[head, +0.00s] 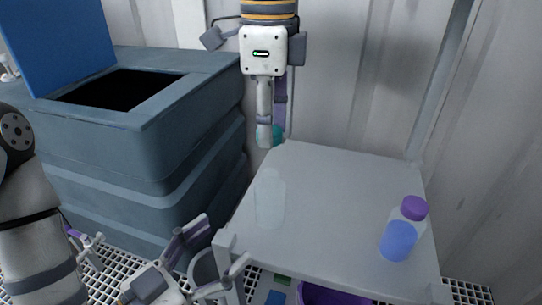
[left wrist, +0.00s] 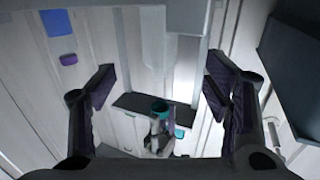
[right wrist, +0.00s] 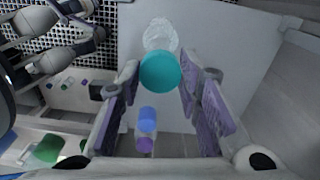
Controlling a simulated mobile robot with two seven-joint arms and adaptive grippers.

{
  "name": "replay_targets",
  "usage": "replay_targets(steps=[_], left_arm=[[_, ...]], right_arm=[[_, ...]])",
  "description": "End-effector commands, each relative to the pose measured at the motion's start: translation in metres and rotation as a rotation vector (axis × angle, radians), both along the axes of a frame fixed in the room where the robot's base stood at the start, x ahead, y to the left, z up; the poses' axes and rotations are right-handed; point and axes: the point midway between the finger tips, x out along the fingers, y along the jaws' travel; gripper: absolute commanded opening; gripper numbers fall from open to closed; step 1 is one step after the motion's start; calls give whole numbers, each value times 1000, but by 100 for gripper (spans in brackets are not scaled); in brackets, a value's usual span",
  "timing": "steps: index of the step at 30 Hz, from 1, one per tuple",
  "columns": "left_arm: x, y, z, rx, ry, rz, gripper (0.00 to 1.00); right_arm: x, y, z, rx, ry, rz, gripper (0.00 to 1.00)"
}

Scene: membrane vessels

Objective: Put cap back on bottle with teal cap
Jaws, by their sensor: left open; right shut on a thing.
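The teal cap (head: 277,133) is held between the fingertips of my right gripper (head: 270,128), behind the table's far edge in the head view. It shows as a teal disc (right wrist: 161,71) in the right wrist view. The clear, uncapped bottle (head: 270,200) stands upright on the left part of the grey table (head: 330,190), apart from the cap. The bottle also shows in the left wrist view (left wrist: 160,45), which looks upside down. My left gripper (head: 222,245) is open and empty, at the table's near left corner, in front of the bottle.
A bottle with blue contents (head: 398,240) and a purple cap (head: 413,207) stands at the table's right. A large blue-grey bin (head: 150,135) with a raised lid is at left. A purple container (head: 325,294) sits below the near edge. The table's middle is clear.

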Motion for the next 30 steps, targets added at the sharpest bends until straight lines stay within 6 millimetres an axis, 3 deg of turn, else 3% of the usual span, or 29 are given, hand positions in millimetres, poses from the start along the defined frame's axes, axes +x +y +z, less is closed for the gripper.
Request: replay_targets(steps=[18,30], left_arm=[[81,-68,0,1,-2,0,70],[88,-74,0,1,1,0,70]], right_arm=[[0,0,0,0,0,1,20],[0,0,0,0,0,1,20]])
